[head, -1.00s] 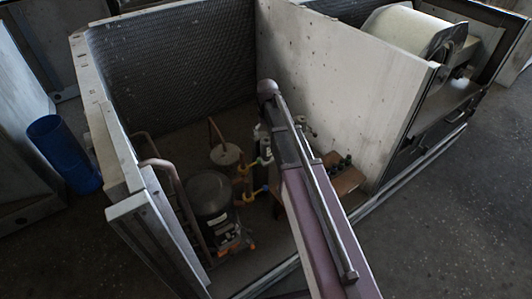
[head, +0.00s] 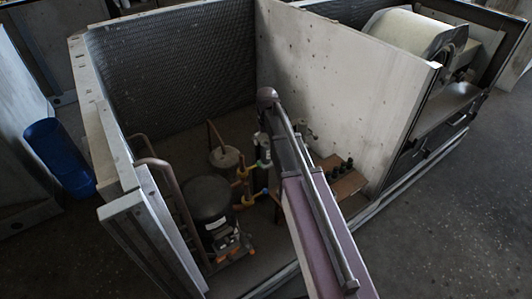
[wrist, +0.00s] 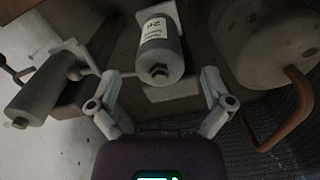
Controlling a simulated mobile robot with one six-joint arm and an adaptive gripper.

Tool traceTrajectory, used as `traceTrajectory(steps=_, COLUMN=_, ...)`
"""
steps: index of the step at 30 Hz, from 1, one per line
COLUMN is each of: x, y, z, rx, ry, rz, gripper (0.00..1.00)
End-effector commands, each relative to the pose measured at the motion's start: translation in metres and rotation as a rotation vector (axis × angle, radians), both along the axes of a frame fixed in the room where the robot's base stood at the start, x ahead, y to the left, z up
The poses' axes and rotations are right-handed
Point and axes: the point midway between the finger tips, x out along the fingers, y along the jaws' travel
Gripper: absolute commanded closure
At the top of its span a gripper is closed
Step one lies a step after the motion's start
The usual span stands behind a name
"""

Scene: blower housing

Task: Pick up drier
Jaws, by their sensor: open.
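The drier (wrist: 158,52), most likely the grey labelled cylinder with a hex end, is at the upper middle of the wrist view. My gripper (wrist: 161,77) is open, with one finger on each side of the drier's near end. The fingers look apart from it, and nothing is held. In the head view, a dark upright cylinder with a pale label (head: 264,150), likely the drier, stands just left of my arm. My fingers are hidden there behind my arm.
A second grey cylinder (wrist: 42,88) lies left of my fingers. A round tank (wrist: 262,40) and copper pipe (wrist: 288,112) are close on the right. The black compressor (head: 210,203), pale partition (head: 340,85) and mesh wall (head: 170,65) surround the working space.

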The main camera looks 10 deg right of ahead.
Motion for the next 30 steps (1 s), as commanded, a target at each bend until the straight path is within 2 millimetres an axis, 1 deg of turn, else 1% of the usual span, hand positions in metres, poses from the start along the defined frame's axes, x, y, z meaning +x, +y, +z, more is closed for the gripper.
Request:
traceTrajectory(steps=1, x=0.0, y=0.0, z=-0.006, rx=0.0, ry=0.0, rz=0.0, gripper=0.0)
traceTrajectory(steps=15, x=-0.001, y=-0.001, z=-0.041, rx=0.0, ry=0.0, rz=0.0, gripper=0.0)
traceTrajectory(steps=21, x=-0.001, y=-0.001, z=-0.046, rx=0.0, ry=0.0, rz=0.0, gripper=0.0)
traceTrajectory(steps=30, x=-0.001, y=-0.001, z=-0.046, rx=0.0, ry=0.0, rz=0.0, gripper=0.0)
